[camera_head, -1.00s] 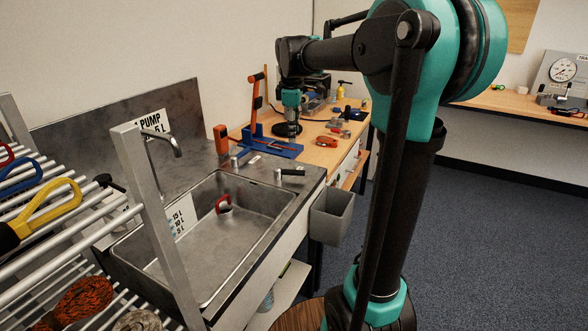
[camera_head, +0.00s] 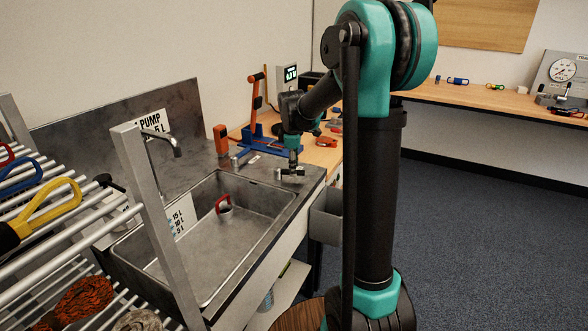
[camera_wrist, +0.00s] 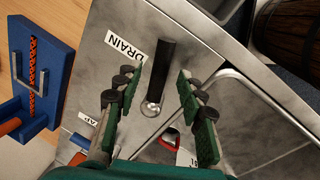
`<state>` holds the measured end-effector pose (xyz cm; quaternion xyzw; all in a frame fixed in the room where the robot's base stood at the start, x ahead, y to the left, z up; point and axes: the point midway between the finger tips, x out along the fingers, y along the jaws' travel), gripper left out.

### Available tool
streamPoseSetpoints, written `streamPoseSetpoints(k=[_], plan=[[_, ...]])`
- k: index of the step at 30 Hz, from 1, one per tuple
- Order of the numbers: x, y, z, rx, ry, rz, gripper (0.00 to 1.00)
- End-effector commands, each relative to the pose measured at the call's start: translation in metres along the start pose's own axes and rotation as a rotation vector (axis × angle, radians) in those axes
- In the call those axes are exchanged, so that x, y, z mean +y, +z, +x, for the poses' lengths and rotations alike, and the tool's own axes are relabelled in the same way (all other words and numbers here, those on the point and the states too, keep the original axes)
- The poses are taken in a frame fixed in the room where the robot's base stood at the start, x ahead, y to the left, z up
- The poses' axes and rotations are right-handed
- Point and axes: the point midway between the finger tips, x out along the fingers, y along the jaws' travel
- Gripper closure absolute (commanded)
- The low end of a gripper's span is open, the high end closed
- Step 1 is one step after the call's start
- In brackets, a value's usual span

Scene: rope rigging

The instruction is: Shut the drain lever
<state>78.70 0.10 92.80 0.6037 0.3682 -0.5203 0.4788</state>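The drain lever has a black handle (camera_wrist: 157,70) and a round metal pivot (camera_wrist: 151,108), on the steel counter beside a "DRAIN" label (camera_wrist: 125,47). In the wrist view the handle points away from the pivot toward the counter's outer edge. My gripper (camera_wrist: 156,84) is open, with one green-padded finger on each side of the handle; I cannot tell whether either touches it. In the head view my gripper (camera_head: 291,162) points down over the lever (camera_head: 298,171) at the counter's right end, partly covering it.
The sink basin (camera_head: 185,262) lies to the left, with a red-handled object (camera_head: 223,205) in it and a tap (camera_head: 165,143) behind. A blue stand (camera_head: 272,143) with an orange lever stands behind the gripper. A grey bin (camera_head: 325,217) hangs at the counter's end.

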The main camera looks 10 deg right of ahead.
Motion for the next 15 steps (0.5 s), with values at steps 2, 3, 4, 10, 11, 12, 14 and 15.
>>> streamPoseSetpoints(k=[2,3,4,10,11,12,14,15], plan=[[0.0,0.0001,0.0077,0.0,0.0,0.0,0.61],[0.0,0.0001,0.0101,0.0,0.0,0.0,0.61],[-0.0001,0.0002,0.0117,0.0,0.0,0.0,0.61],[-0.0003,0.0002,0.0152,0.0,0.0,0.0,0.61],[-0.0003,0.0002,0.0151,0.0,0.0,0.0,0.61],[-0.0003,0.0002,0.015,0.0,0.0,0.0,0.61],[-0.0003,0.0002,0.015,0.0,0.0,0.0,0.61],[-0.0003,0.0002,0.0149,0.0,0.0,0.0,0.65]])
